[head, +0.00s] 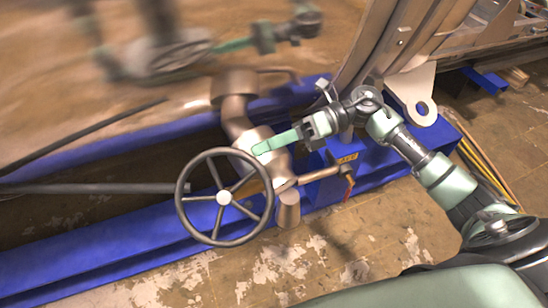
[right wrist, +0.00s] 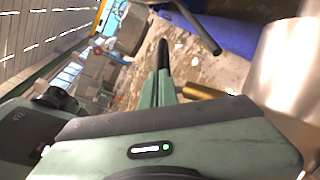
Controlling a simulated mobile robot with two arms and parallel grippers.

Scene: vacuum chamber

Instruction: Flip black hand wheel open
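The black hand wheel (head: 182,213) has a dark spoked rim and a pale hub. It stands upright and tilted at the front of a metal valve pipe in the head view. My right gripper (head: 257,151) reaches in from the right, with its green fingers beside the pipe, just above and right of the rim. The fingers look apart from the rim. My left gripper is not in view.
The valve pipe (head: 235,120) stands behind the wheel. A blue beam (head: 110,248) runs along the floor. The shiny chamber wall mirrors the wheel and arm. The floor in front is clear.

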